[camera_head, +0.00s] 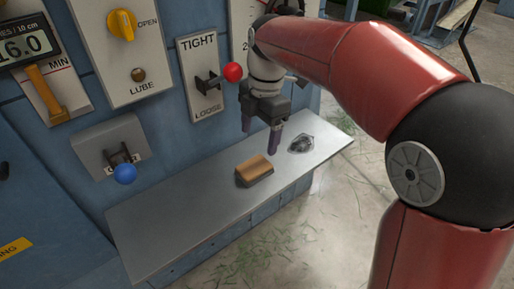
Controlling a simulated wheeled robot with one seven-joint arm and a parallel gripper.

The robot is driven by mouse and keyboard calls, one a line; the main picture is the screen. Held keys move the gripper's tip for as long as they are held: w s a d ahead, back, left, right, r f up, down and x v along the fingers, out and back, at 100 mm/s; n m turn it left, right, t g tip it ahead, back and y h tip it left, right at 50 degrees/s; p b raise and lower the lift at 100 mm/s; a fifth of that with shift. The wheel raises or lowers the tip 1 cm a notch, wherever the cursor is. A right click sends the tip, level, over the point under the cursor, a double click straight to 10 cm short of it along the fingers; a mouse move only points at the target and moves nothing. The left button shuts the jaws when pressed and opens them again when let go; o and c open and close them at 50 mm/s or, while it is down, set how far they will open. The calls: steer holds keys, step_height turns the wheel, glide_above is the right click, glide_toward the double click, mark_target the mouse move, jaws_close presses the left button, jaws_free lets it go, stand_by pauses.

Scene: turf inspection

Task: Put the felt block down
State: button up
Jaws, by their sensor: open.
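The felt block (254,170), a small brown piece with a darker grey underside, lies on the grey metal shelf (170,215), right of its middle. My gripper (260,140) is above the shelf, just behind and above the block. Its two dark fingers point down and are apart, with nothing seen between them. The gripper looks clear of the block.
A dark grey, crumpled-looking item (301,144) lies on the shelf right of the block. The shelf's left half is clear.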

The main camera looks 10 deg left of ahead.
steer(key=shift+d+r, duration=0.15)
steer(key=shift+r, duration=0.95)
steer(key=s+d+r+m+t, duration=0.1)
steer(key=s+d+m+t, duration=0.15)
steer(key=d+m, duration=0.5)
steer(key=s+d+r+m+t, duration=0.1)
steer(key=s+d+m, duration=0.3)
steer(key=d+m, duration=0.3)
steer(key=s+d+f+m+t, duration=0.3)
steer(key=s+d+f+m, duration=0.2)
steer(key=s+d+m, duration=0.4)
steer(key=d+m, duration=0.1)
steer(key=m, duration=0.3)
steer(key=shift+s+d+f+h, duration=0.15)
steer(key=shift+d+f+h, duration=0.1)
steer(key=shift+h, duration=0.15)
steer(key=shift+o, duration=0.4)
steer(key=shift+m, duration=0.25)
